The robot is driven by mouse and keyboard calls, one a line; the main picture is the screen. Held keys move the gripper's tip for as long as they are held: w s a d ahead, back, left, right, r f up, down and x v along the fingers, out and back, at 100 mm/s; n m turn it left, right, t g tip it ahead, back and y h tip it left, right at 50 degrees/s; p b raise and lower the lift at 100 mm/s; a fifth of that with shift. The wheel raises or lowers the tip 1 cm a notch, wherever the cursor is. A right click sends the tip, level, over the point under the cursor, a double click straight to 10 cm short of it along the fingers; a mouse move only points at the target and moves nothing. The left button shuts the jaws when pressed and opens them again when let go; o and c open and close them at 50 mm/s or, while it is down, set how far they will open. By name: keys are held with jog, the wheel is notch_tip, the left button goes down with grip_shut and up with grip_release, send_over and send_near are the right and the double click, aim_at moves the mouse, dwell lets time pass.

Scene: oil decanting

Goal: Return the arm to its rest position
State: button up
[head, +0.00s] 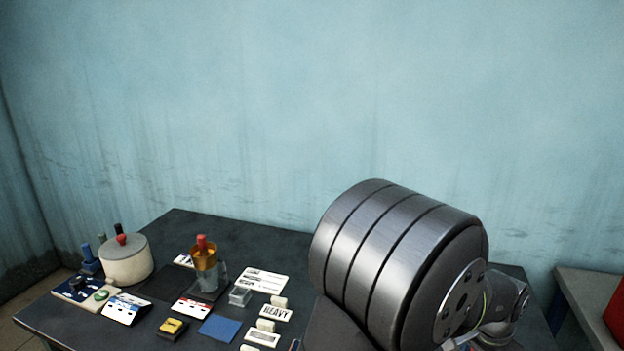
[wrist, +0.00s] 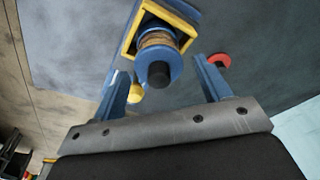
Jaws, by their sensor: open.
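My gripper (wrist: 160,68) shows in the wrist view with its two blue fingers apart. A blue round piece with a black knob (wrist: 158,75) shows between the fingers in the picture, in front of a yellow square frame (wrist: 129,42). No contact with the fingers is visible, and I cannot tell the distance. In the head view my large grey arm link covers the lower right, and the gripper is not visible there.
The dark table (head: 75,312) holds a cream pot (head: 126,262), a glass vessel with an amber top (head: 204,262), a blue square (head: 219,328), a clear small box (head: 240,297) and several label cards. A red object (head: 615,318) stands at far right. The wall behind is bare.

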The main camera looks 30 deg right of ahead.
jog(key=shift+r, duration=1)
